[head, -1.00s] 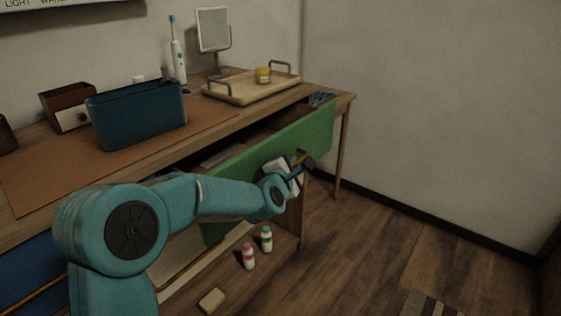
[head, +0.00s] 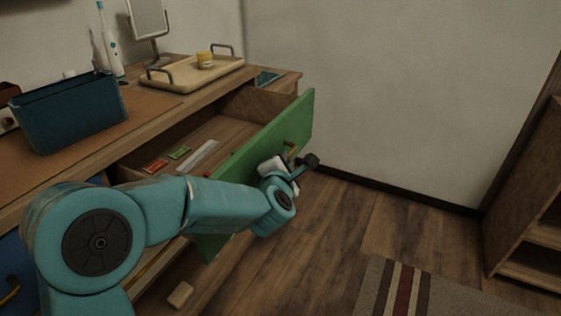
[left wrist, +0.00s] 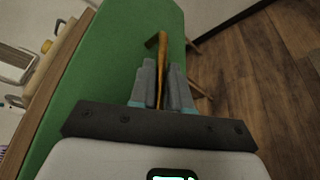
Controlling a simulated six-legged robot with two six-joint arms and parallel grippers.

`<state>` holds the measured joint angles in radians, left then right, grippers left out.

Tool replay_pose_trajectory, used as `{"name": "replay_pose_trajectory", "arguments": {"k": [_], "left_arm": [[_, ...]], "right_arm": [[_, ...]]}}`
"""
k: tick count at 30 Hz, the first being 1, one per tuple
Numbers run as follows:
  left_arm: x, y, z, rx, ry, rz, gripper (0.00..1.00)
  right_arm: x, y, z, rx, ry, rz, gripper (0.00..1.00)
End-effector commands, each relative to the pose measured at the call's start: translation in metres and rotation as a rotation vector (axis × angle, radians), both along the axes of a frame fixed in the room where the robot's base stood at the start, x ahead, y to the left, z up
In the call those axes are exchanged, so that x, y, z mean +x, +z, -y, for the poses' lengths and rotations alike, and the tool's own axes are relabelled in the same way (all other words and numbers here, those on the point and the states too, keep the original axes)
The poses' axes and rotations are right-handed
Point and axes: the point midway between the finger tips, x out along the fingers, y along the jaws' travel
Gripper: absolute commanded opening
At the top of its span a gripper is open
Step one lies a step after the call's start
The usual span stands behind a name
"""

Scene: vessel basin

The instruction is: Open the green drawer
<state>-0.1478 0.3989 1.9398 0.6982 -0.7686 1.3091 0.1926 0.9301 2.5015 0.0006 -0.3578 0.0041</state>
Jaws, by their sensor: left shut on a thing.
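The green drawer (head: 268,142) stands pulled well out from the desk in the head view, with its inside showing. Its green front also fills much of the left wrist view (left wrist: 95,75). My left gripper (left wrist: 163,88) is shut on the drawer's brass-coloured handle (left wrist: 162,60). In the head view the left gripper (head: 296,165) is at the outer face of the front, and part of the handle (head: 291,148) shows above it. My left arm hides the lower part of the front. My right gripper is not in view.
In the drawer lie a red packet (head: 155,165), a green packet (head: 179,152) and a pale long item (head: 198,156). On the desk are a blue bin (head: 70,112) and a wooden tray (head: 190,77). A shelf unit (head: 530,200) stands at right; open floor lies between.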

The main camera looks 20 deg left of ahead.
Motion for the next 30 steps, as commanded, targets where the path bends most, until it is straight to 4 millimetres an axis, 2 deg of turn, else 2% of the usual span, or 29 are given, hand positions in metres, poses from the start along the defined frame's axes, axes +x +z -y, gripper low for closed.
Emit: {"name": "replay_pose_trajectory", "arguments": {"k": [4,5,6,7,15,19,23,30], "left_arm": [[0.000,0.000,0.000,0.000,-0.001,-0.001,0.00],[0.000,0.000,0.000,0.000,-0.001,-0.001,0.20],[0.000,0.000,0.000,0.000,-0.001,-0.001,0.33],[0.000,0.000,0.000,0.000,-0.001,-0.001,0.38],[0.000,0.000,0.000,0.000,-0.001,0.001,0.38],[-0.009,0.003,0.003,0.000,-0.002,0.001,0.38],[-0.033,0.010,0.009,-0.001,-0.002,0.002,0.38],[-0.094,0.025,0.026,-0.001,-0.005,0.002,0.38]], "right_arm": [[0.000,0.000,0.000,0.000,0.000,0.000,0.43],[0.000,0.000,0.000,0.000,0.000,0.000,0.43],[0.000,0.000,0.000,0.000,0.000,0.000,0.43],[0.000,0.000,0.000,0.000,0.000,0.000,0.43],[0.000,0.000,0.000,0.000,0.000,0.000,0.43],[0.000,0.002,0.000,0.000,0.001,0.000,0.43],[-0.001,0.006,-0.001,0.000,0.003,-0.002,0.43],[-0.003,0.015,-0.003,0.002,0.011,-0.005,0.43]]}}
